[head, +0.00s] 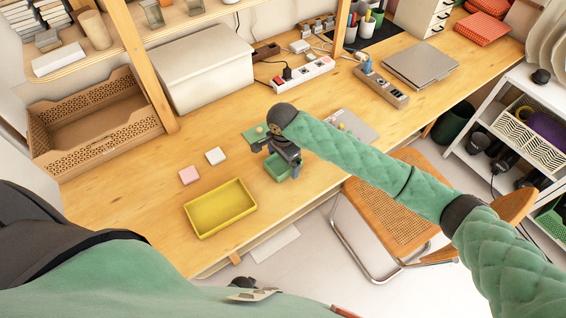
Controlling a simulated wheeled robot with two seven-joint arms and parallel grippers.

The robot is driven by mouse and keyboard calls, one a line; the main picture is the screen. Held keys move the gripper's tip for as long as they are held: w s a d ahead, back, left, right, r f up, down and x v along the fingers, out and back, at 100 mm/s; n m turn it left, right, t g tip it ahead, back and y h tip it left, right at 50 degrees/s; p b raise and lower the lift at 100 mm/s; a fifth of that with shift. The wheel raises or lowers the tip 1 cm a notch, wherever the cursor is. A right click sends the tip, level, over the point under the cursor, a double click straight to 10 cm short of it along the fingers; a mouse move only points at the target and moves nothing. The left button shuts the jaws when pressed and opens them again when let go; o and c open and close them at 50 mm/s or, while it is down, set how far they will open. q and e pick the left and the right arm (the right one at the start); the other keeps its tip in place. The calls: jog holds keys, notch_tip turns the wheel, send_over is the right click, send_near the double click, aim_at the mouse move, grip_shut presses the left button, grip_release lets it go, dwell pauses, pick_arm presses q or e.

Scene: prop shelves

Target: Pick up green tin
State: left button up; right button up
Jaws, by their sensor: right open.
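A small green tin (275,168) stands on the wooden desk, right of the yellow tray. My right gripper (286,163) is open over its right side and hides part of it. I cannot tell whether the fingers touch the tin. My right arm reaches in from the lower right. My left gripper does not show.
A yellow tray (247,205) is near the front edge of the desk (130,205). A pink block (189,175), a white block (215,156) and a flat green item (252,135) lie nearby. A white box (205,68) stands behind. A chair (385,205) is at the front right.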

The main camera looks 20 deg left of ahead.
jog(key=shift+w+f, duration=0.1)
jog(key=shift+f, duration=0.25)
jog(key=shift+c, duration=0.2)
jog(key=c, duration=1.1)
jog(key=shift+r, duration=0.1)
jog(key=shift+r, duration=0.1)
